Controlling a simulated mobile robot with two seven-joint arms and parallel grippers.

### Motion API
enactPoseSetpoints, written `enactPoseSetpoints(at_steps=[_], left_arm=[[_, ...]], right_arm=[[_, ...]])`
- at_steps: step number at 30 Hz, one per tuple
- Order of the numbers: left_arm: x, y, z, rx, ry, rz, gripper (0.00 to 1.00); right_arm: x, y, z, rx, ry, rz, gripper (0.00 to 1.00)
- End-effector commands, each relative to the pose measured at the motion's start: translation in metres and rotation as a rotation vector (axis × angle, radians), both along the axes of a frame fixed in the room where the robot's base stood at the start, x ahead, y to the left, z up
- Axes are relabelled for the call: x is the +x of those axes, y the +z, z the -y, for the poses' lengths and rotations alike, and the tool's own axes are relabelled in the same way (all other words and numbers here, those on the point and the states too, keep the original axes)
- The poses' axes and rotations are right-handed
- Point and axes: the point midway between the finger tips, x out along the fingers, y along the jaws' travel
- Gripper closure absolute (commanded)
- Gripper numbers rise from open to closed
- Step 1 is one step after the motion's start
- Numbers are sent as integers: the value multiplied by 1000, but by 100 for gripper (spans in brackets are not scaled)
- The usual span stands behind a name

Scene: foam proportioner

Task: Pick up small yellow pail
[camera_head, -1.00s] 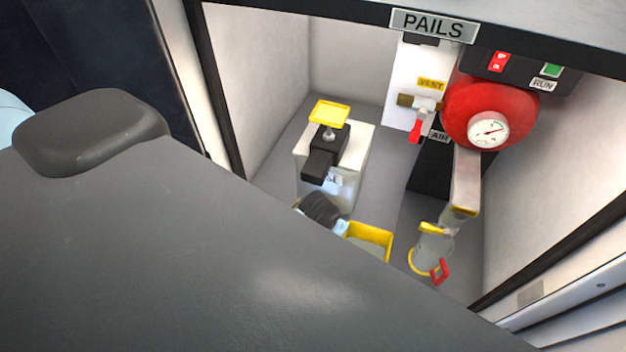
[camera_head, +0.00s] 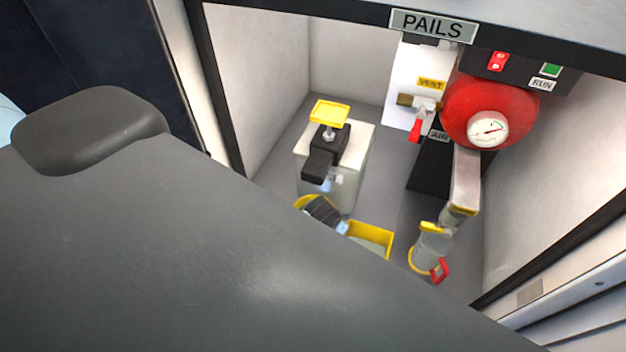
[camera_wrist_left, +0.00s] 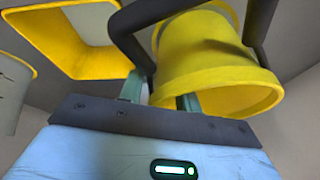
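The small yellow pail (camera_wrist_left: 210,65) is round and fills the upper right of the left wrist view, its rim close to my left gripper (camera_wrist_left: 162,97). The finger parts stand apart, and I see no clear grip on the pail. In the head view my left gripper (camera_head: 325,212) is a dark shape low in the bay. A yellow rim (camera_head: 303,201), probably the pail's, shows just left of it. My right gripper is in neither view.
A square yellow container (camera_head: 372,236) stands right of the gripper. A pale box with a yellow plate (camera_head: 329,113) stands behind. A clear yellow-rimmed vessel (camera_head: 432,243) sits under a red tank (camera_head: 489,108). A grey surface (camera_head: 200,260) covers the foreground.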

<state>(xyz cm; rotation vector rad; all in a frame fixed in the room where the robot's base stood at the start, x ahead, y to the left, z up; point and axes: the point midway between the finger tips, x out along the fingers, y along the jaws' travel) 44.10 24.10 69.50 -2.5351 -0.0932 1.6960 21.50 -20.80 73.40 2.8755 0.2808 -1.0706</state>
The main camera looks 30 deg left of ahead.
Motion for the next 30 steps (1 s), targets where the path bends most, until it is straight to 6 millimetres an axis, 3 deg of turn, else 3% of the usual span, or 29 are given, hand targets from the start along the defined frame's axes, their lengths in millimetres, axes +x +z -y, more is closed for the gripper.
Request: enactPoseSetpoints(at_steps=[6, 14, 30], left_arm=[[0, 0, 0, -1, 0, 0, 67], [0, 0, 0, -1, 0, 0, 100], [1, 3, 0, -1, -1, 3, 100]], right_arm=[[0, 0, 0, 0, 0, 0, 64], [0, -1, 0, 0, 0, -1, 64], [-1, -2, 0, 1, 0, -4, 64]])
